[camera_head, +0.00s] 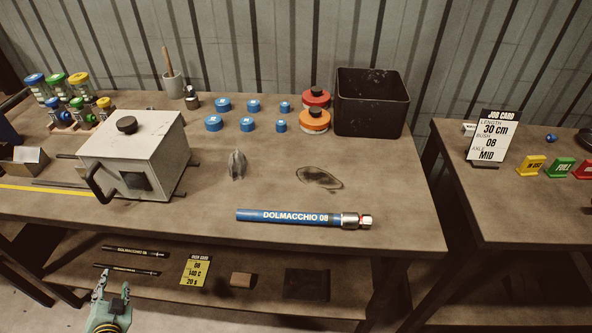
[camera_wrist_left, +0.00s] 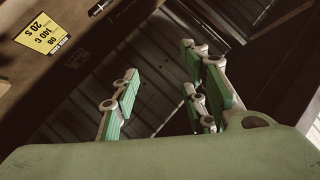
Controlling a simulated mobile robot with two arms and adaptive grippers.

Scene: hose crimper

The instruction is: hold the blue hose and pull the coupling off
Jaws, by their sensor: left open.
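The blue hose (camera_head: 280,216), printed "DOLMACCHIO 08", lies flat near the front edge of the workbench. The metal coupling (camera_head: 356,221) sits on its right end. My left gripper (camera_head: 111,290) is low at the bottom left, in front of the bench and well apart from the hose. In the left wrist view its green-padded fingers (camera_wrist_left: 165,95) are spread apart with nothing between them. The hose and coupling do not show in the left wrist view. My right gripper does not show in either view.
A grey box machine (camera_head: 140,155) with a black handle stands on the bench's left. Blue rings (camera_head: 223,105), an orange tin (camera_head: 315,119) and a black bin (camera_head: 371,103) stand behind. The lower shelf holds a yellow card (camera_head: 194,271). Bench surface around the hose is clear.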

